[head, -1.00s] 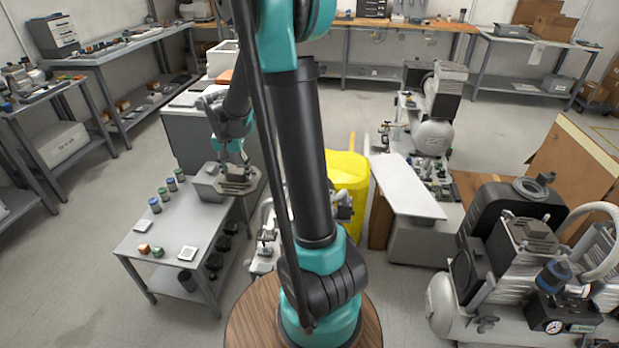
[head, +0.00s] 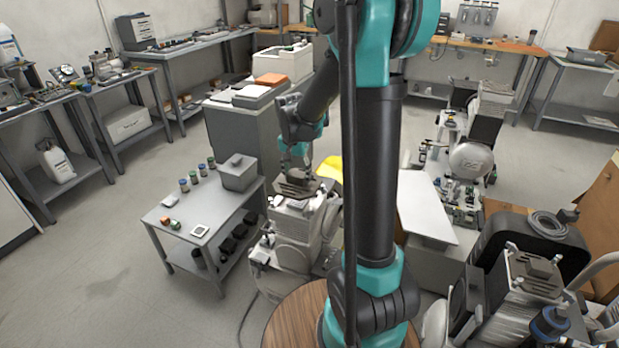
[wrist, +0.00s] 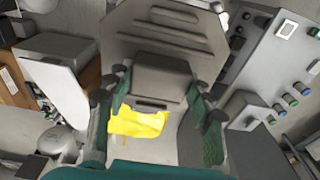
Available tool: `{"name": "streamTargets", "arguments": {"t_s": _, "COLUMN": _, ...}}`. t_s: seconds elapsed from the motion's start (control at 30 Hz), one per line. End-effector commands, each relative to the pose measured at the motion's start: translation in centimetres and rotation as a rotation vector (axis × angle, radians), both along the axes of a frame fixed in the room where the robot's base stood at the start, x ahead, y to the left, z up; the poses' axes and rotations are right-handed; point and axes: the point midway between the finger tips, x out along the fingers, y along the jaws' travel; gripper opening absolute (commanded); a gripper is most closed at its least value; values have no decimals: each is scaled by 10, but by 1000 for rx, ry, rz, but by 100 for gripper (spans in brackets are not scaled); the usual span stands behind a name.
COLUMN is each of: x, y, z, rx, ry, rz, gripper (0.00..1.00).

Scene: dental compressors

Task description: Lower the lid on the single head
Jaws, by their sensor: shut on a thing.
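My gripper (head: 297,172) is shut on the dark grey lid (head: 294,190), a flat plate with cut corners and a raised block on top. In the wrist view my gripper (wrist: 160,92) has its green-padded fingers on either side of the lid's block (wrist: 160,78), and the slotted plate (wrist: 165,35) spreads out beyond it. In the head view the lid is roughly level, right over the finned pale-grey head (head: 292,222) of a compressor. I cannot tell whether lid and head touch. My arm hides the compressor's right side, and the lid hides the head in the wrist view.
A grey side table (head: 205,215) with small jars and a grey box (head: 238,172) stands left of the compressor. A yellow thing (wrist: 137,123) lies behind it. A white panel (head: 427,205) and a larger compressor (head: 530,270) are at right. Floor at left is clear.

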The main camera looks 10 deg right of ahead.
Motion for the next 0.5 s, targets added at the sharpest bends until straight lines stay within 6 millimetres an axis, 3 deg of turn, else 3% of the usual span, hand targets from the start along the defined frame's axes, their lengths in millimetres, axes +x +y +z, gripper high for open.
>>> {"name": "streamTargets", "arguments": {"t_s": 0.5, "x": 0, "y": 0, "z": -36, "rx": 0, "ry": 0, "rz": 0, "gripper": 0}}
